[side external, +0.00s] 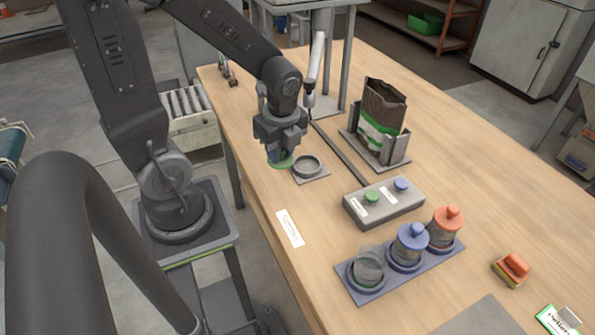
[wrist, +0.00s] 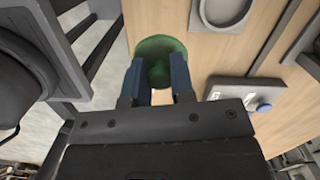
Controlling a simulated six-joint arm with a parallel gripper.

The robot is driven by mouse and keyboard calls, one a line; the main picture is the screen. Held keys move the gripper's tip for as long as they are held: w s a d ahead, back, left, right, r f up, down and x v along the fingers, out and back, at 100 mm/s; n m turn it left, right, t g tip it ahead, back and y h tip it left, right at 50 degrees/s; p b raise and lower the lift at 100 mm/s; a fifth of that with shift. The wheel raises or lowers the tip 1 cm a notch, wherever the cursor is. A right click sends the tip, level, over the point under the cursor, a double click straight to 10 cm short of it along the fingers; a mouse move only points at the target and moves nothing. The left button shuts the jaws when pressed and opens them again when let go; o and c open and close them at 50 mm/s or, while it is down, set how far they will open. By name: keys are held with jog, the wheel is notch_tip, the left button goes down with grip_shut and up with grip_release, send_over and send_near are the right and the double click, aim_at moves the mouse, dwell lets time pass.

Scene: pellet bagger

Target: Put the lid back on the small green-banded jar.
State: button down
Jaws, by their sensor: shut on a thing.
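The green lid (side external: 281,162) is held in my gripper (side external: 280,152), low over the table's left edge, just left of the round grey dish. In the wrist view the lid (wrist: 158,46) shows as a green disc with its knob between the two blue fingers of my gripper (wrist: 158,66). Whether the lid touches the table I cannot tell. The open clear jar (side external: 369,264) stands upright in the left place of the blue-grey rack (side external: 400,275), with a trace of green low on it. My gripper is well away from it, up and left in the side view.
A blue-lidded jar (side external: 410,243) and a red-lidded jar (side external: 444,226) share the rack. A button box (side external: 383,204) lies between my gripper and the rack. The round dish (side external: 307,166) is close beside the lid. A bag (side external: 380,115) stands in a holder behind.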

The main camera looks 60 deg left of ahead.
jog(key=shift+s+a+r, duration=0.2)
jog(key=shift+a+r, duration=0.25)
jog(key=shift+a, duration=0.15)
jog(key=shift+s+a+r, duration=0.2)
jog(key=shift+a+r, duration=0.2)
jog(key=shift+a, duration=0.2)
notch_tip(320, 180, up, 9)
jog(key=w+d+m, duration=0.3)
jog(key=w+d, duration=0.1)
jog(key=d, duration=0.5)
jog(key=w+d+m, duration=0.4)
jog(key=d, duration=0.6)
jog(key=s+d+m, duration=0.2)
jog(key=d+m, duration=0.1)
jog(key=d, duration=0.8)
notch_tip(320, 180, down, 12)
jog(key=shift+w+a+r+n+t+h, duration=0.2)
jog(key=shift+n+t+h, duration=0.1)
jog(key=shift+t+h, duration=0.1)
jog(key=shift+f, duration=0.15)
